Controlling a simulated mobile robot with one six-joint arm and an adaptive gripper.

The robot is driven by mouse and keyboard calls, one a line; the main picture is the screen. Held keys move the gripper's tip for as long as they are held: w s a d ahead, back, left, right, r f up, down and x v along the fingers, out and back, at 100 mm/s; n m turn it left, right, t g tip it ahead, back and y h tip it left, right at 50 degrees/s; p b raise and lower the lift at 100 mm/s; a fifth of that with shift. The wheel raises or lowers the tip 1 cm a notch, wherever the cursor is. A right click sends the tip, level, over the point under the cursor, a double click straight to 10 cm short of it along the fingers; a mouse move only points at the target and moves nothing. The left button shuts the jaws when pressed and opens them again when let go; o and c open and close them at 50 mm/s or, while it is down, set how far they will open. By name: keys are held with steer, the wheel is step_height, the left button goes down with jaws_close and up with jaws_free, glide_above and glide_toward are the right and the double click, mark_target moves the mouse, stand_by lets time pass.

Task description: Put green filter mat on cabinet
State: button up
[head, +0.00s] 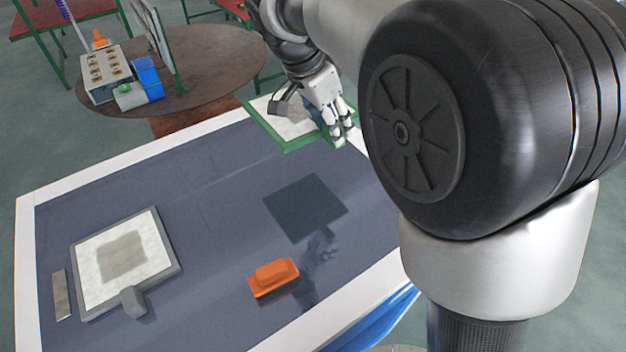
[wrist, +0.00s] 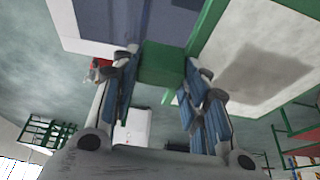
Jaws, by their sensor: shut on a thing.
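The green filter mat (head: 287,117) is a flat square with a green frame and a pale centre. My gripper (head: 342,132) is shut on the edge of its green frame and holds it above the far right edge of the table. In the wrist view my gripper (wrist: 166,75) has its two fingers on either side of a green tab of the mat (wrist: 162,62), and the pale centre shows a grey patch to the right. The mat's dark shadow lies on the table below, apart from it. Part of the mat is hidden behind my gripper. I cannot identify the cabinet for sure.
The dark-topped table (head: 215,165) has a white rim. On it are a grey-framed filter mat (head: 85,265), a thin grey strip (head: 62,294) and an orange object (head: 273,277). A round brown table (head: 215,65) behind holds a grey box (head: 107,75) and a blue box (head: 148,77).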

step_height(320, 180, down, 18)
steer(key=shift+w+a+r+b, duration=0.1)
steer(key=shift+r+b, duration=0.15)
steer(key=shift+b, duration=0.65)
steer(key=shift+f, duration=0.15)
steer(key=o, duration=1.2)
steer(key=shift+o, duration=0.2)
